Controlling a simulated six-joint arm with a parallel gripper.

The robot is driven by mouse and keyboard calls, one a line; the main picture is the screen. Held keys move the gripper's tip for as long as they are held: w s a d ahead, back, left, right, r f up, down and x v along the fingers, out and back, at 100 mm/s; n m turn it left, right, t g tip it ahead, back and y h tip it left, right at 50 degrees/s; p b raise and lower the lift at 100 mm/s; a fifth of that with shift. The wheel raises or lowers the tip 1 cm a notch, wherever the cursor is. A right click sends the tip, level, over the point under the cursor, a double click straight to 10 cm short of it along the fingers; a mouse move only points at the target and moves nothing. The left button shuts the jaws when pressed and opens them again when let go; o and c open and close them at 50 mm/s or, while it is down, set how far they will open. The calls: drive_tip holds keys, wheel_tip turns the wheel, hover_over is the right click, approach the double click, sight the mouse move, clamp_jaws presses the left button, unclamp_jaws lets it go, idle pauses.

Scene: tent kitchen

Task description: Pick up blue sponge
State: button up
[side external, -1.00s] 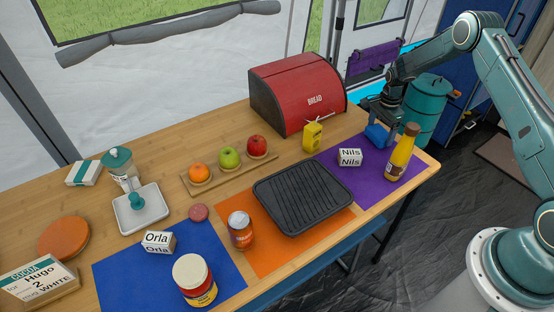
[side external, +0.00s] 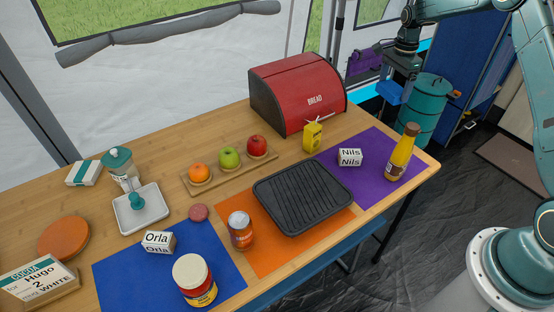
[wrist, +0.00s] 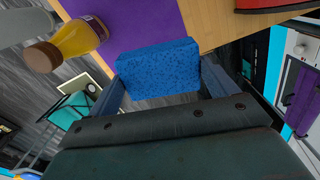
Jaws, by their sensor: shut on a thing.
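The blue sponge (side external: 390,91) is held between the fingers of my gripper (side external: 396,82), which is shut on it. In the wrist view the speckled blue sponge (wrist: 158,70) spans the gap between the two fingers (wrist: 160,85). The purple mat (wrist: 130,22) shows below and beyond it.
On the purple mat (side external: 372,187) stand a yellow bottle (side external: 402,155) and a "Nils" block (side external: 350,157). A yellow carton (side external: 312,136) stands by the red bread box (side external: 297,95). A black grill plate (side external: 303,195) lies on the orange mat. A teal bin (side external: 424,108) stands behind the table.

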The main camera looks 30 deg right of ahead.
drive_tip(key=shift+r, duration=0.9)
drive_tip(key=shift+a, duration=0.15)
